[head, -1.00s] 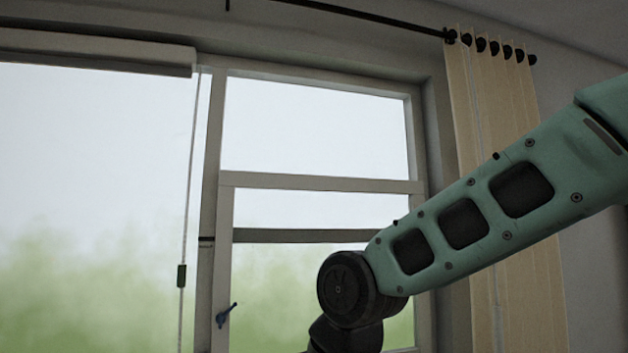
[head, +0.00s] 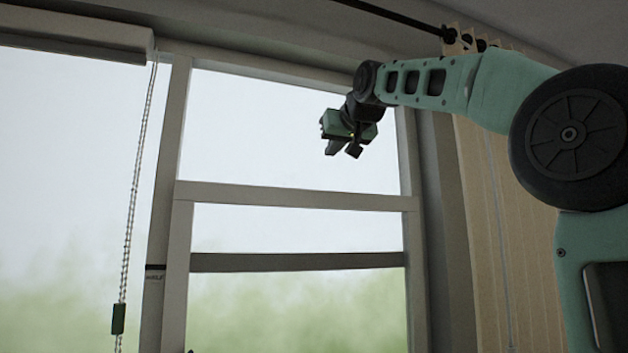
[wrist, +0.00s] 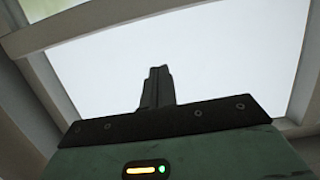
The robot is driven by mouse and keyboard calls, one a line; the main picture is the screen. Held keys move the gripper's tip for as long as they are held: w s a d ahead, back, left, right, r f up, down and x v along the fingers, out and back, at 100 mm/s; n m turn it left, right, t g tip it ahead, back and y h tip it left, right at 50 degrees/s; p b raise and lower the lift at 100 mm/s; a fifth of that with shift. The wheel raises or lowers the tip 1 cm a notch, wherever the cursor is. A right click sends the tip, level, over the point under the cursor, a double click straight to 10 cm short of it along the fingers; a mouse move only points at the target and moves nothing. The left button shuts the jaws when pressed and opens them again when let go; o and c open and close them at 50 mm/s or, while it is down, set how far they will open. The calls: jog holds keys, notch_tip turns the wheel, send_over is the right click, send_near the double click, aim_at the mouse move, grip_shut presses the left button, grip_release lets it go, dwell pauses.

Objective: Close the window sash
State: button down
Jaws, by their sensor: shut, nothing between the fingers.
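The window sash (head: 300,196) is a pale-framed lower panel whose top rail crosses mid-window in the head view. A darker rail (head: 300,262) shows behind its glass, below that top rail. The sash's bottom edge is out of view. My gripper (head: 342,152) is in front of the upper pane, above the sash's top rail and apart from it in the picture. Its fingers point downward. In the wrist view the fingers (wrist: 157,87) are together, shut and empty, against bright glass. A pale frame bar (wrist: 130,25) crosses beyond them.
A blind cord with a dark toggle (head: 118,318) hangs at the left under the blind housing (head: 75,35). A beige curtain (head: 480,200) hangs at the right on a dark rod (head: 395,18). The space before the window's lower panes looks clear.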

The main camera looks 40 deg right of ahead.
jog(key=p, duration=0.4)
send_over(317, 234)
jog(key=s, duration=0.2)
jog(key=f, duration=0.2)
jog(key=shift+s+a+f, duration=0.1)
jog(key=shift+a+f, duration=0.05)
jog(key=shift+f, duration=0.55)
jog(key=shift+s+a+f, duration=0.15)
jog(key=shift+f, duration=0.5)
jog(key=shift+s+a+f, duration=0.1)
jog(key=shift+a+f, duration=0.05)
jog(key=shift+f, duration=0.55)
jog(key=shift+f+b, duration=0.1)
jog(key=shift+b, duration=0.2)
notch_tip(317, 234, down, 17)
jog(key=b, duration=1.5)
notch_tip(317, 234, up, 5)
jog(key=p, duration=0.3)
jog(key=shift+p, duration=0.3)
jog(key=b+v, duration=0.3)
jog(key=v, duration=0.7)
jog(key=shift+b, duration=0.35)
